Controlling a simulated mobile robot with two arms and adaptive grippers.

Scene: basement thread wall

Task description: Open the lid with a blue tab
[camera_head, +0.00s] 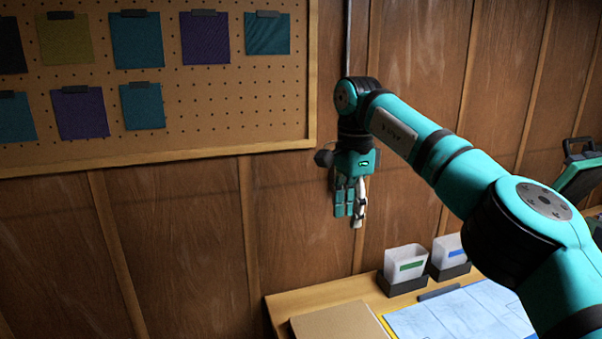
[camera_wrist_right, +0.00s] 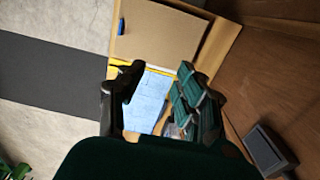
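A flat tan lid or panel (camera_head: 345,324) lies at the near left of the wooden table, cut off by the lower picture edge. In the right wrist view the tan panel (camera_wrist_right: 168,42) shows more fully, with a small blue tab (camera_wrist_right: 121,27) at its left edge. My right gripper (camera_head: 354,214) points down, well above the table and in front of the wood wall. In the wrist view its fingers (camera_wrist_right: 160,72) are spread apart with nothing between them. My left gripper is in neither view.
Two whitish bins in dark holders stand at the table's back, one with a green label (camera_head: 410,266), one with a blue label (camera_head: 457,254). A light blue sheet (camera_head: 460,315) lies beside the panel. A pegboard (camera_head: 200,110) with cloth swatches hangs on the wall.

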